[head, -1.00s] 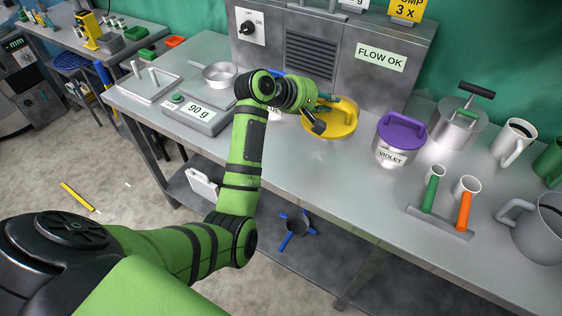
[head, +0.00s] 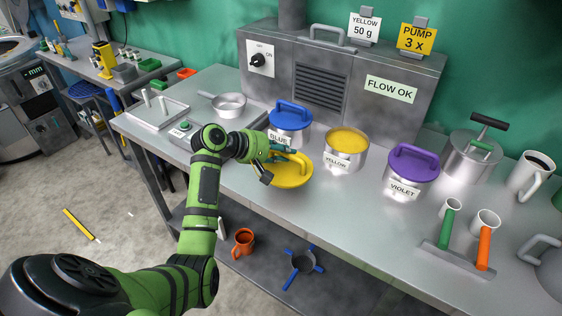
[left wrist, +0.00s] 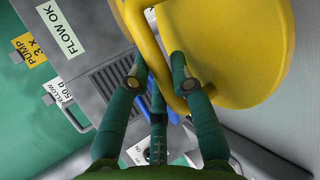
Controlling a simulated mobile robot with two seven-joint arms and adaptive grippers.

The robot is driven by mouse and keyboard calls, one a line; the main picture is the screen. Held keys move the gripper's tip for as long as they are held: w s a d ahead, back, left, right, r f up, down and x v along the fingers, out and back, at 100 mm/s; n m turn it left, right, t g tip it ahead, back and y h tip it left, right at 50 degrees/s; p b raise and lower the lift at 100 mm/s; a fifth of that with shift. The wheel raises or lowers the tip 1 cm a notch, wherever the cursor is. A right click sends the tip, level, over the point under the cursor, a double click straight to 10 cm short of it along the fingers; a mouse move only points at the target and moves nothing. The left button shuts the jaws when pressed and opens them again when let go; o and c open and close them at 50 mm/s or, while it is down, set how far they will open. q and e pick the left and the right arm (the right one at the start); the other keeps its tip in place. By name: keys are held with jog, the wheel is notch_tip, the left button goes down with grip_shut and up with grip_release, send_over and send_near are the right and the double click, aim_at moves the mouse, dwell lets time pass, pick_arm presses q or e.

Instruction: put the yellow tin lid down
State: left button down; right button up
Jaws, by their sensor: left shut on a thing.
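The yellow lid (head: 286,174), a round disc with an arched handle, is in my left gripper (head: 285,154). Its handle (left wrist: 152,50) passes between the green fingers of the left gripper (left wrist: 163,84) in the left wrist view, and the disc (left wrist: 252,50) lies to the right. In the head view the lid is over the bench, in front of the blue tin and left of the yellow tin. I cannot tell whether it touches the bench. The yellow tin (head: 341,162) stands open with yellow contents showing. My right gripper is not in view.
The blue-lidded tin (head: 289,125) stands close behind the lid. The violet-lidded tin (head: 406,178) is to the right. A pan (head: 229,105) and a scale (head: 183,131) are on the left. Bare bench (head: 325,209) lies right of the lid, near the front edge.

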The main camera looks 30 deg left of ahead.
aim_at(282, 163)
pick_arm(q)
jog(key=shift+a+f, duration=0.15)
jog(key=shift+a, duration=0.15)
jog(key=shift+f+p, duration=0.35)
jog(key=shift+f, duration=1.65)
jog(key=shift+f, duration=0.1)
jog(key=c, duration=1.1)
grip_release()
jog(key=shift+s+a+r, duration=0.25)
jog(key=shift+s, duration=0.05)
jog(key=b+v, duration=0.1)
jog(key=v, duration=1)
jog(key=shift+r, duration=0.15)
